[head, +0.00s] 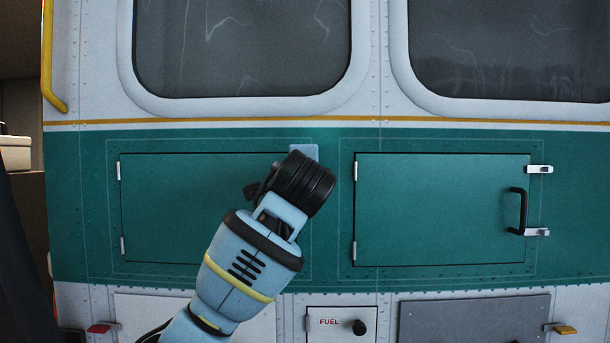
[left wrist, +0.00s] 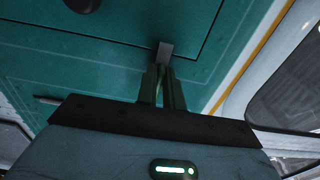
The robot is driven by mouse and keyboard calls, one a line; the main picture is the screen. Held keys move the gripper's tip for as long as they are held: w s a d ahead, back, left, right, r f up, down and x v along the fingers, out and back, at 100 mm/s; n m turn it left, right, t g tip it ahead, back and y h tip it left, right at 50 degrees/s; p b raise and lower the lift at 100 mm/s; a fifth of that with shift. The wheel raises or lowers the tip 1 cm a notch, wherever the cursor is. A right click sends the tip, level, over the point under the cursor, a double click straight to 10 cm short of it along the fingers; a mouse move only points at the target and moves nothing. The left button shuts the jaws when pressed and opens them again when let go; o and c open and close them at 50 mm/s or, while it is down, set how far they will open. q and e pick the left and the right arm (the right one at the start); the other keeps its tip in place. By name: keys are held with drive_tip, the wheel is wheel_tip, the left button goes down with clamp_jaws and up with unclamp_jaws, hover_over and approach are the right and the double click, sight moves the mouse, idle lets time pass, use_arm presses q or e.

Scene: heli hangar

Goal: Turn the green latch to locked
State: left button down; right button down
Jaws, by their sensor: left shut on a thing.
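My left arm rises from the bottom of the head view and covers the right side of the left green panel (head: 185,205). Its pale blue gripper body (head: 305,151) shows there, but the fingertips are hidden. In the left wrist view, my left gripper (left wrist: 163,78) has its two dark fingers close together, shut on a latch. A grey part of this latch (left wrist: 165,50) shows beyond the fingertips, at the panel's edge near a corner. The gripped part is mostly hidden, so its colour and exact angle cannot be told. My right gripper is not in view.
The left wrist view also shows a grey latch-like bar (left wrist: 47,100) and a black handle (left wrist: 83,5). A right green panel (head: 430,210) has two latches (head: 540,169) and a black handle (head: 518,210). Below are a red latch (head: 99,328), a yellow latch (head: 564,329) and a FUEL door (head: 328,322).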

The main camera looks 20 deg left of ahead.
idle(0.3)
use_arm(q)
drive_tip(key=c, duration=1.5)
unclamp_jaws()
drive_tip(key=v, duration=0.7)
drive_tip(key=shift+s+d, duration=0.15)
drive_tip(key=shift+s, duration=0.25)
